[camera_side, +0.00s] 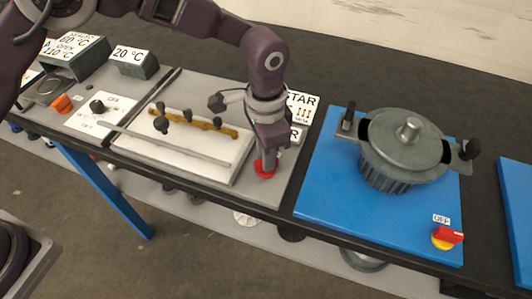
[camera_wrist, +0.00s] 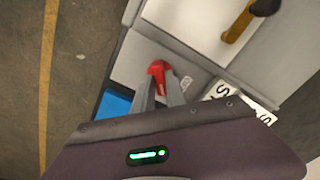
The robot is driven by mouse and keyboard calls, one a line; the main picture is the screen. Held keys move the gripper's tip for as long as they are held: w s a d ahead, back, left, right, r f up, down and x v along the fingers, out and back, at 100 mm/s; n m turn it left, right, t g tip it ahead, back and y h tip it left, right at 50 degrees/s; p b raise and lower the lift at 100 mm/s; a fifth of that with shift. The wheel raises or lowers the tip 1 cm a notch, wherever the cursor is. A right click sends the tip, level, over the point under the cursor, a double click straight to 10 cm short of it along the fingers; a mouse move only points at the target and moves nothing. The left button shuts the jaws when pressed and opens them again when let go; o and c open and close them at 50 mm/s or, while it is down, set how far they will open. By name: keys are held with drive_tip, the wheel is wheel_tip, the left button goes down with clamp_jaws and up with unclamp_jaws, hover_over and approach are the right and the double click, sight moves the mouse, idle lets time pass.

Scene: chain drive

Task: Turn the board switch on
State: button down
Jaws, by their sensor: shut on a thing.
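The board switch, a red knob (camera_side: 263,172), sits at the front right corner of the grey board (camera_side: 284,185). My gripper (camera_side: 268,157) points down onto it, and its fingers hide part of the knob in the side view. In the wrist view the red knob (camera_wrist: 158,68) shows between the two grey fingertips of my gripper (camera_wrist: 159,82), which is shut on it. A small label (camera_wrist: 186,82) lies beside the knob, too small to read for certain. The knob's exact turn position is hard to tell.
A white plate with a yellow-brown bar (camera_side: 205,127) and black knobs lies left of my gripper. A blue board (camera_side: 318,197) with a grey round housing (camera_side: 405,150) and a red-yellow switch (camera_side: 447,238) marked OFF stands right. Label signs (camera_side: 302,104) stand close behind my gripper.

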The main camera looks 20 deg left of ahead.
drive_tip(key=m, duration=0.4)
drive_tip(key=shift+r+m, duration=0.1)
drive_tip(key=shift+m, duration=2)
drive_tip(key=c, duration=1.4)
unclamp_jaws()
drive_tip(key=shift+o, duration=0.2)
wheel_tip(320, 180, up, 7)
